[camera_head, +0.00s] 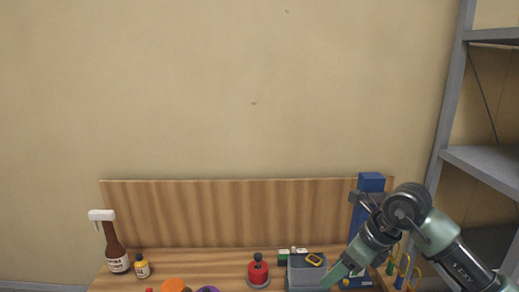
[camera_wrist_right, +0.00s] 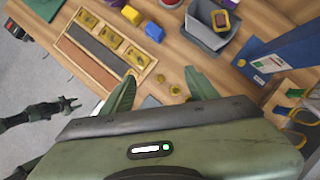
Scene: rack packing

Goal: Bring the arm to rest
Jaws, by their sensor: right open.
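My right arm (camera_head: 437,232) reaches in from the lower right in the head view. Its gripper (camera_head: 335,277) points down and left over the bench's right part, beside a grey bin (camera_head: 303,272). In the right wrist view the two green fingers of this gripper (camera_wrist_right: 162,88) are spread, with nothing between them but bench top and small yellow pieces. A dark jointed shape (camera_wrist_right: 40,113) at the left of the wrist view looks like my left arm; its gripper's state is not clear.
A tray with compartments (camera_wrist_right: 75,58) lies near the bench edge. A metal shelf rack (camera_head: 451,100) stands at right.

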